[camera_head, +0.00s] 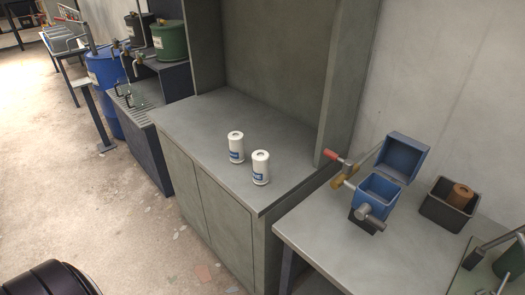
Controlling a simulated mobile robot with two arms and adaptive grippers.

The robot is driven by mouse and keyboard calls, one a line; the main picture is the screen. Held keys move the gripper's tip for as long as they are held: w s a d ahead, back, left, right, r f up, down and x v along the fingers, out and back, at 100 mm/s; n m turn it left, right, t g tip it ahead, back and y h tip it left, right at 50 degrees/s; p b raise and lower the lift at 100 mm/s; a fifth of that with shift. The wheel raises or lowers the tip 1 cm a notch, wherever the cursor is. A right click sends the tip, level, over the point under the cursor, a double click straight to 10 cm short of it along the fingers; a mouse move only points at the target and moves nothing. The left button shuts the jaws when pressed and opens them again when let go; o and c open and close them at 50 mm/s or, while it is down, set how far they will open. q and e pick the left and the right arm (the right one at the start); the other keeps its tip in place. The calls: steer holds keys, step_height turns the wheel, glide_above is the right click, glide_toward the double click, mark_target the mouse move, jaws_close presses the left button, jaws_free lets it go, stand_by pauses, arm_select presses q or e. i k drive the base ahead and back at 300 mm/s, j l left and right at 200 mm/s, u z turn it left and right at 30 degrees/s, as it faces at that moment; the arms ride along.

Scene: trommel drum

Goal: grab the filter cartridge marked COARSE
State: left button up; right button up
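Two white cylindrical filter cartridges stand upright on the grey cabinet top (205,120), close together but apart. One cartridge (236,147) is farther back and to the left. The other cartridge (260,167) is nearer and to the right, close to the cabinet's front right part. Each has a blue band with a label low on its side. The lettering is too small to read, so I cannot tell which is marked COARSE. Neither of my grippers shows in the head view.
Right of the cabinet, a lower table (330,245) holds an open blue box (377,190) with a crank and a dark bin (440,210) with a brown roll. A cabinet post (343,90) rises behind. At left stand a blue drum (104,75) and shelved canisters.

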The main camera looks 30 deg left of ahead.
mark_target(235, 138)
steer(key=i+u, duration=0.1)
steer(key=u, duration=0.4)
steer(key=i+u, duration=0.1)
steer(key=u, duration=0.9)
steer(key=i+l, duration=0.05)
